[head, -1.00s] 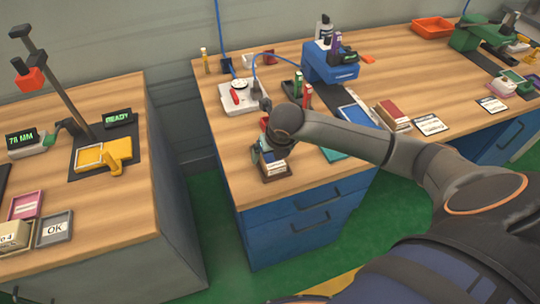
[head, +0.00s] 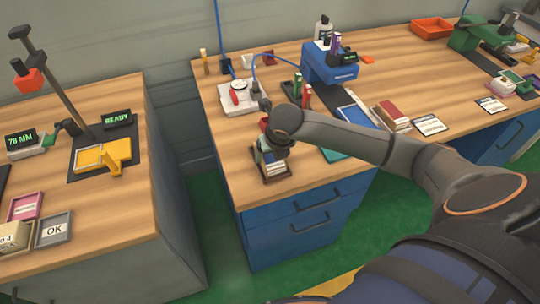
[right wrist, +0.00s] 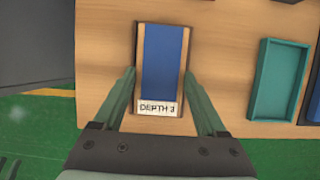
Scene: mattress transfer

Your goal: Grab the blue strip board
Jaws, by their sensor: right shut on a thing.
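The blue strip board (right wrist: 163,62) shows in the right wrist view as an upright blue panel in a brown frame, with a white label reading "DEPTH 3" at its near end. My right gripper (right wrist: 159,72) has one finger along each long side of it and is shut on it. In the head view the board's brown frame (head: 274,179) is at the front left corner of the middle bench, under my right gripper (head: 270,160), which partly hides it. I cannot tell whether it is raised off the wood. My left gripper is not in view.
A teal tray (right wrist: 278,80) lies to the right of the board. A white plate with a red tool (head: 240,97) and a blue machine (head: 330,65) stand farther back. The bench's front edge is close. A gap separates it from the left bench (head: 110,210).

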